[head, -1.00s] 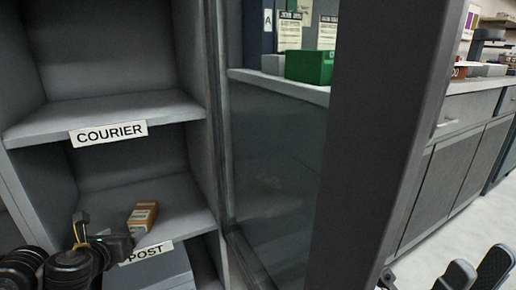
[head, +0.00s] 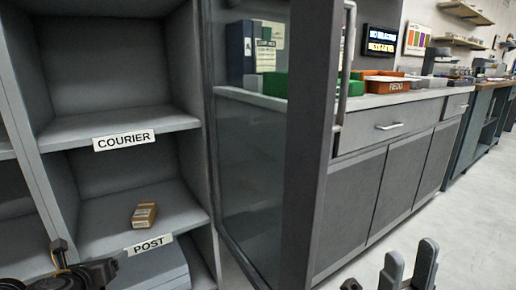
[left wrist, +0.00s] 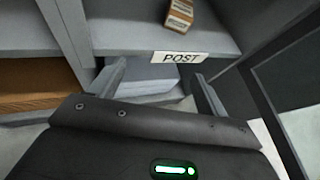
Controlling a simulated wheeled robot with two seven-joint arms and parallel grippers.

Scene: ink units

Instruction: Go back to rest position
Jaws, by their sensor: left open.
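My left gripper (head: 105,270) is at the bottom left of the head view, below and in front of the POST shelf. In the left wrist view its two fingers (left wrist: 162,88) are spread apart with nothing between them, facing the POST label. My right gripper (head: 408,268) is at the bottom right of the head view, its two fingers apart and empty over the floor. A small brown box (head: 144,214) lies on the POST shelf (head: 185,212), clear of both grippers. It also shows in the left wrist view (left wrist: 179,14).
The COURIER shelf (head: 75,130) above is empty. A framed glass door (head: 250,160) stands open right of the shelves. Beyond it a counter (head: 375,99) holds a green tray (head: 274,84) and an orange REDO tray (head: 393,88). The floor (head: 470,225) at right is free.

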